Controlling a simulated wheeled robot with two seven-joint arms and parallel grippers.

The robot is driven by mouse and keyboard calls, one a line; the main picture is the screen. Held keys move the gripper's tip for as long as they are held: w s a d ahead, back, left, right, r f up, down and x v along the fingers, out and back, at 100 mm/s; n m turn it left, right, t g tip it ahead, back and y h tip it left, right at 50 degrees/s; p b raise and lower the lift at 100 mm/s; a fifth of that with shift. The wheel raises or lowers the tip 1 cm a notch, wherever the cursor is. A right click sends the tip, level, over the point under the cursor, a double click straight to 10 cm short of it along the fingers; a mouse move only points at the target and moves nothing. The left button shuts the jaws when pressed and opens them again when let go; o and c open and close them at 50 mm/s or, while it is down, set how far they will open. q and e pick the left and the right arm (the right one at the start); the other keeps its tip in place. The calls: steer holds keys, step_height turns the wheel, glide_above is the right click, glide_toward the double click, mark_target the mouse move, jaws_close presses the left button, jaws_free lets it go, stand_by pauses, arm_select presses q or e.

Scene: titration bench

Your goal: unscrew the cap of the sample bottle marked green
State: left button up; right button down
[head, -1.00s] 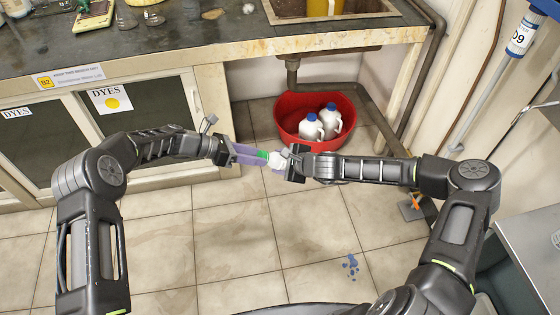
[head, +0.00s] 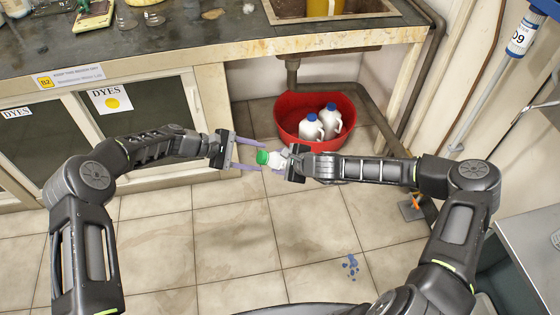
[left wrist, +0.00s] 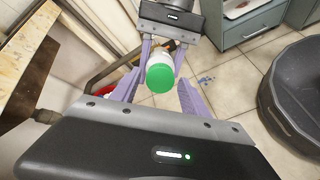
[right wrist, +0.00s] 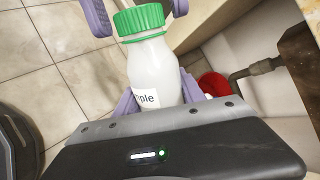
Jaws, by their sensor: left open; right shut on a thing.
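The sample bottle (head: 276,160) is white with a green cap (head: 263,157). It is held in the air, lying nearly level in the head view with its cap towards the left. My right gripper (head: 283,161) is shut on the bottle's body; the right wrist view shows the white bottle (right wrist: 155,75) with part of its label. The green cap (right wrist: 140,18) sits on the bottle's neck. My left gripper (head: 250,155) is open, its purple fingers apart on either side of the cap. In the left wrist view the cap (left wrist: 160,78) faces me between the fingers, with gaps beside it.
A red tub (head: 300,140) with two white, blue-capped jugs stands on the floor below the sink. The bench (head: 180,50) with glassware lies at the back left. A grey surface (head: 525,220) is at the right. The air around the grippers is clear.

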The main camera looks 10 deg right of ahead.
arm_select(q)
steer(key=m, duration=0.5)
jaws_close()
stand_by(0.7)
